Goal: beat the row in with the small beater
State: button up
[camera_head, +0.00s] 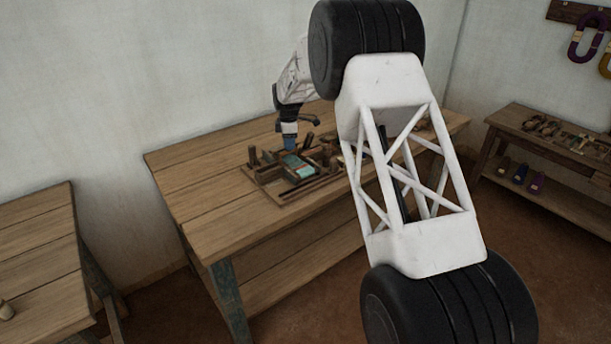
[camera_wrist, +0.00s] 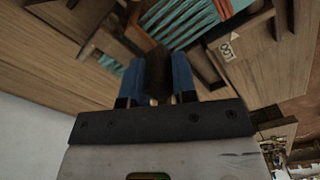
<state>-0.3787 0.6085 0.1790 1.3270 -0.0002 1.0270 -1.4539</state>
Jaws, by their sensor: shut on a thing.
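My gripper (camera_head: 290,141) is over the small loom (camera_head: 290,196) on the wooden table, near the loom's back side. In the wrist view my gripper (camera_wrist: 159,92) has its two blue fingers shut on a dark brown wooden piece (camera_wrist: 158,68), which looks like the handle of the small beater. The beater's working end is hidden. The striped teal and red-brown cloth (camera_wrist: 190,18) lies just beyond the fingers in the wrist view. In the head view the cloth (camera_head: 299,165) shows as a teal patch in the loom frame. I cannot tell whether the beater touches the cloth.
The table (camera_head: 215,220) is clear left of the loom. My white arm hides its right part. A second bench (camera_head: 35,235) stands at left. A shelf bench (camera_head: 545,140) with small tools stands at right. Wooden loom bars surround the cloth.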

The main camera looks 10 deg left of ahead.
jog(key=o, duration=0.8)
jog(key=shift+a, duration=0.1)
jog(key=shift+r, duration=0.15)
jog(key=shift+r, duration=3.1)
jog(key=shift+r, duration=0.1)
